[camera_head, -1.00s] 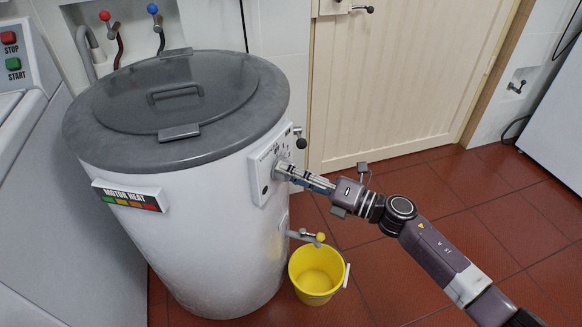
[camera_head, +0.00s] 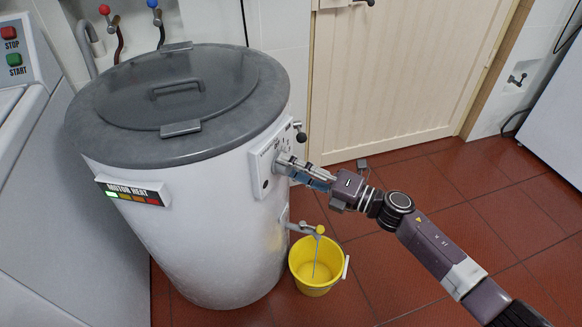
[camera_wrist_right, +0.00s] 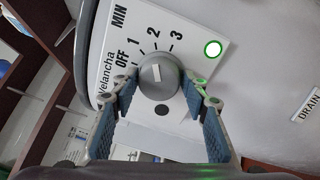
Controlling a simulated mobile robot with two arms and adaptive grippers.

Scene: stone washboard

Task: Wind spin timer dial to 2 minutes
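The spin timer dial (camera_wrist_right: 158,78) is a round grey knob on a white panel marked OFF, 1, 2, 3 and MIN. Its white mark points roughly toward the 2. In the right wrist view my right gripper (camera_wrist_right: 160,82) has one blue-padded finger on each side of the dial, with the tips very close to its rim. I cannot tell whether both tips touch it. In the head view my right gripper (camera_head: 282,165) reaches the control panel (camera_head: 264,170) on the white drum's side and hides the dial. My left gripper is not in view.
The white drum (camera_head: 205,230) has a dark grey lid. Its motor heat strip (camera_head: 135,192) shows a lit green segment. Water runs from the tap (camera_head: 312,230) into a yellow bucket (camera_head: 305,275) below my right arm. A green-ringed light (camera_wrist_right: 212,48) shows beside the dial. Floor at right is clear.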

